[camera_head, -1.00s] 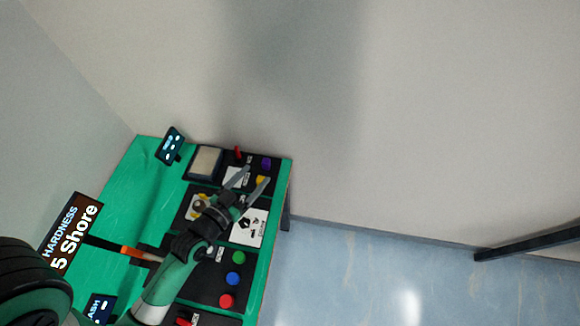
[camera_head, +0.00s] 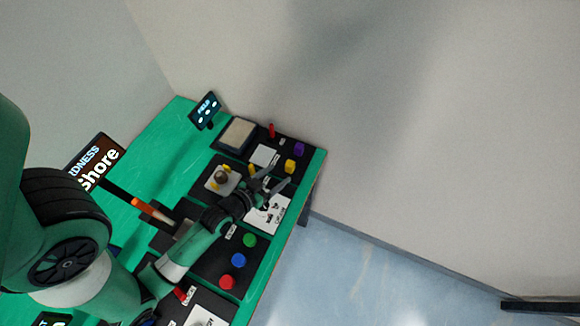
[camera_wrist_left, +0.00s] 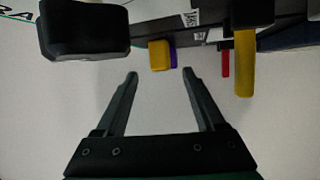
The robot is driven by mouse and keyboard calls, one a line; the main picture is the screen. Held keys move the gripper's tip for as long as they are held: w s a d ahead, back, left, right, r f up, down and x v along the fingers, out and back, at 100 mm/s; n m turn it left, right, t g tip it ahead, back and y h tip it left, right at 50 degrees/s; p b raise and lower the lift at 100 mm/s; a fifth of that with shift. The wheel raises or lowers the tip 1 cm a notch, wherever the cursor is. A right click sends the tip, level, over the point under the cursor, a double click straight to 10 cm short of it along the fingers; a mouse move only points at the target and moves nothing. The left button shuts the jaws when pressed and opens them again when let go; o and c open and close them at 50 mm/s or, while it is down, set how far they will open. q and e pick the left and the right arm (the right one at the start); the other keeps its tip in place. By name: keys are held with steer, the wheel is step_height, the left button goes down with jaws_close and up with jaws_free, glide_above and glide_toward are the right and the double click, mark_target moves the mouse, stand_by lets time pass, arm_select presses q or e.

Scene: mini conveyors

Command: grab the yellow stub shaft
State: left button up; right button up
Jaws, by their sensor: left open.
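A short yellow peg (camera_head: 290,166) stands beside a purple one on the dark board near the table's right edge. It also shows in the left wrist view (camera_wrist_left: 159,55), just beyond the fingertips. A longer yellow rod (camera_wrist_left: 244,62) hangs into the right of the wrist view. I cannot tell for certain which one is the stub shaft; the short peg looks stubbier. My left gripper (camera_head: 279,176) is open and empty, close to the short peg and not visibly touching it. In the wrist view the open fingers (camera_wrist_left: 160,76) point toward that peg. My right gripper is not in view.
A purple peg (camera_head: 298,150) and a red peg (camera_head: 271,130) stand near the short yellow one. Green (camera_head: 250,240), blue and red buttons lie nearer. A small screen (camera_head: 205,110) stands at the back. Open space lies beyond the table's right edge.

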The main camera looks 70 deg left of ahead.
mark_target(287, 167)
arm_select(q)
steer(key=b+x, duration=0.1)
steer(key=x, duration=0.4)
steer(key=shift+w+a, duration=0.1)
steer(key=shift+w, duration=0.05)
steer(key=shift+r, duration=0.1)
jaws_close()
